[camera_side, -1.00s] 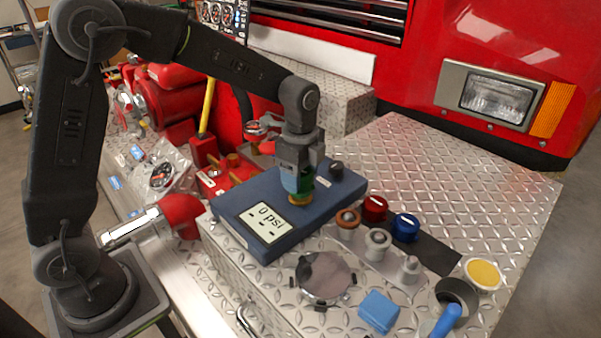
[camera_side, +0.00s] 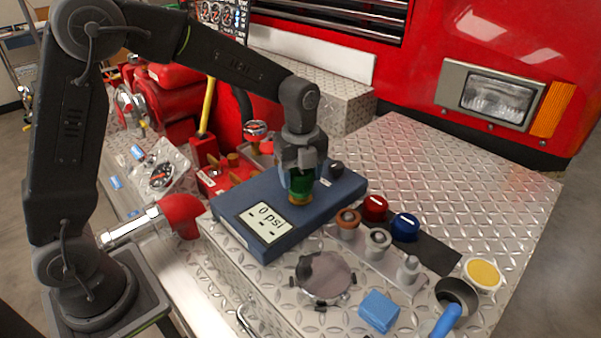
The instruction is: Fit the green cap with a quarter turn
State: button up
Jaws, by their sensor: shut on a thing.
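The green cap (camera_side: 301,187) is between the jaws of my gripper (camera_side: 300,182), partly hidden by them. My gripper points straight down and is shut on the cap. The cap sits upright at a brass-coloured fitting (camera_side: 299,200) on top of the blue gauge box (camera_side: 240,195). Whether the cap is locked on the fitting I cannot tell. The box's display (camera_side: 264,222) reads 0 psi. A dark knob (camera_side: 337,168) stands on the box behind and right of my gripper.
A red cap (camera_side: 375,208) and a blue cap (camera_side: 405,227) stand right of the box, near several fittings (camera_side: 377,241). The diamond plate (camera_side: 460,190) is clear at right.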

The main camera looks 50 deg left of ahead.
jog(key=shift+r, duration=0.2)
jog(key=m, duration=0.3)
jog(key=shift+m, duration=0.4)
jog(key=m, duration=0.3)
jog(key=shift+w+m, duration=0.1)
jog(key=shift+m, duration=0.2)
jog(key=o, duration=0.7)
jog(key=shift+c, duration=0.2)
jog(key=o, duration=0.6)
jog(key=shift+f, duration=0.15)
jog(key=shift+o, duration=0.2)
jog(key=shift+r, duration=3.5)
